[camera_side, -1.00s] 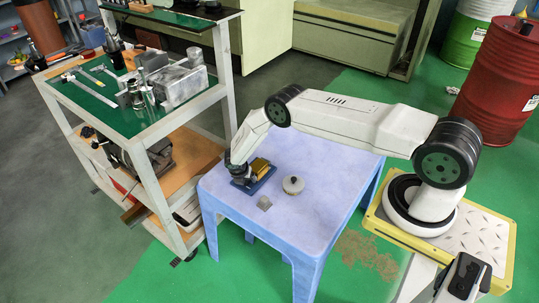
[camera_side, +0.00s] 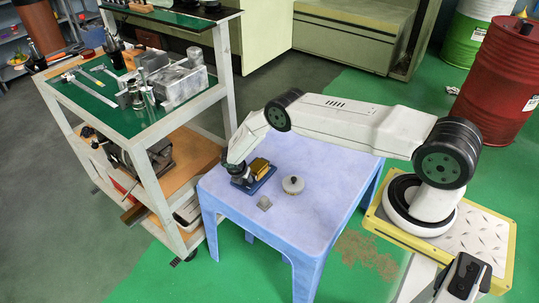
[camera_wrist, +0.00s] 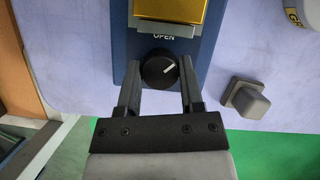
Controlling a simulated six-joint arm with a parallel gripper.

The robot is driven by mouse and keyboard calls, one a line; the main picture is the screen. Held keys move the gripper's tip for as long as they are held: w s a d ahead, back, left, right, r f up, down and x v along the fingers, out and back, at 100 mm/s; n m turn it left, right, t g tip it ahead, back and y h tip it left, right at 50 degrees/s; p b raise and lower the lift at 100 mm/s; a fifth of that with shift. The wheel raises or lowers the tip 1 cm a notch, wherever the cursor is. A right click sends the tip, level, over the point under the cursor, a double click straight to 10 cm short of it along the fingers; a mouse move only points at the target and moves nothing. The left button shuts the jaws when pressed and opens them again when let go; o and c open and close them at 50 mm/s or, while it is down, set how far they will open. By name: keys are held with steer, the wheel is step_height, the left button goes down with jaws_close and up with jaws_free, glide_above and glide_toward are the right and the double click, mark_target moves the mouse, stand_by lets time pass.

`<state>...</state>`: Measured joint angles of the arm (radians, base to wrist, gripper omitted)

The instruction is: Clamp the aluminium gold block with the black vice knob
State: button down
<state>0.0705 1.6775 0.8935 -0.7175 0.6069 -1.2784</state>
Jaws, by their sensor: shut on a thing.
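The gold block (camera_wrist: 168,10) sits in the blue vice (camera_wrist: 120,30) on the table, and the block also shows in the side view (camera_side: 260,165). The word OPEN is printed on the vice between the block and the black knob (camera_wrist: 158,68). The knob has a white pointer line, aimed up and to the right in the wrist view. My gripper (camera_wrist: 159,80) has its two fingers on either side of the knob and is shut on it. In the side view, my gripper (camera_side: 236,171) is at the vice's left end and hides the knob.
A small grey block (camera_wrist: 245,98) stands on the light blue table (camera_side: 325,195) to the right of the vice. A round pale object with a dark top (camera_side: 293,185) is also on the table. A tooling cart (camera_side: 215,95) stands close on the left.

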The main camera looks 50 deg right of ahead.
steer(key=m+g, duration=0.1)
steer(key=m, duration=0.2)
steer(key=m+g, duration=0.1)
steer(key=m, duration=0.2)
steer(key=shift+w+m+g, duration=0.1)
steer(key=shift+m+g, duration=0.2)
steer(key=shift+m+y, duration=0.3)
steer(key=shift+c, duration=1.1)
jaws_free()
steer(key=shift+w+r, duration=0.1)
steer(key=shift+r, duration=0.05)
steer(key=v, duration=0.7)
steer(key=shift+r, duration=0.2)
steer(key=shift+a, duration=0.1)
